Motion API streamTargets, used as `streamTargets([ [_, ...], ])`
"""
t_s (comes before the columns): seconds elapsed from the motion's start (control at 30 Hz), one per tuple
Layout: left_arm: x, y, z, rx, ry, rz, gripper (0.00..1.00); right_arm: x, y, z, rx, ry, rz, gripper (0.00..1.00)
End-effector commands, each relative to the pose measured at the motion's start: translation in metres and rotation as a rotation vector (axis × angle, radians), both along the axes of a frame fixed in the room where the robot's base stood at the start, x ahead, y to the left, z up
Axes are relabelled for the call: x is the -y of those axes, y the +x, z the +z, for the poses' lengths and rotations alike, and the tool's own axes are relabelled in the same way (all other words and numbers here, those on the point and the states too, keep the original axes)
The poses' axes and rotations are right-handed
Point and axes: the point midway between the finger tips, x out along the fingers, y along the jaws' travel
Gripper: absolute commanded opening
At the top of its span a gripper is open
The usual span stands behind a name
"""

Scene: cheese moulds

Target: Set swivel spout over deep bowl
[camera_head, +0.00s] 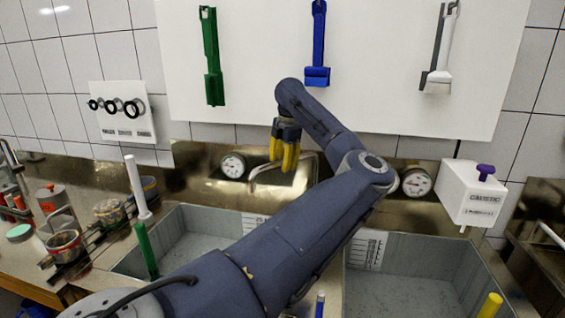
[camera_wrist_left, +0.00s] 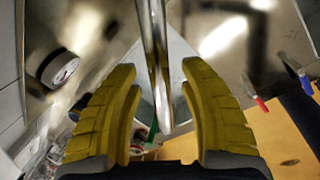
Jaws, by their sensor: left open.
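The swivel spout (camera_head: 255,180) is a bent metal tube at the back wall, partly hidden behind my left gripper and arm. Its visible free end is above the back right of the left bowl (camera_head: 130,262). The right bowl (camera_head: 480,258) is partly hidden by my arm; I cannot tell for sure which bowl is the deep one. My left gripper (camera_head: 284,158) has yellow fingers pointing down at the spout. In the left wrist view the open fingers (camera_wrist_left: 158,85) stand on either side of the spout tube (camera_wrist_left: 155,40), with gaps on both sides.
Two round gauges (camera_head: 233,165) (camera_head: 417,182) sit on the metal backsplash. Green (camera_head: 211,60), blue (camera_head: 318,45) and white (camera_head: 442,60) tools hang above. A white dispenser (camera_head: 474,192) is at right. Jars (camera_head: 109,212) stand left. Red (camera_wrist_left: 260,103) and blue (camera_wrist_left: 248,82) tipped levers show beside the gripper.

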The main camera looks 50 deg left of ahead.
Motion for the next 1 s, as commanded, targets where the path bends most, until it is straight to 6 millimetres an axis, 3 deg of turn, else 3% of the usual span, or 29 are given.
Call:
streamTargets([
  [0.17, -0.0001, -0.0001, 0.0002, 0.0, 0.0, 0.0, 0.43, -0.0002, 0.0002, 0.0, 0.0, 0.0, 0.0, 0.44],
  [0.53, 0.0, -0.0001, 0.0004, 0.0, 0.0, 0.0, 0.0, -0.0003, 0.0007, 0.0, 0.001, 0.0, 0.0, 0.44],
  [1.0, -0.0042, -0.0087, -0.0003, -0.001, -0.001, 0.033, 0.0, -0.0013, 0.003, 0.0001, 0.003, 0.001, 0.0, 0.44],
])
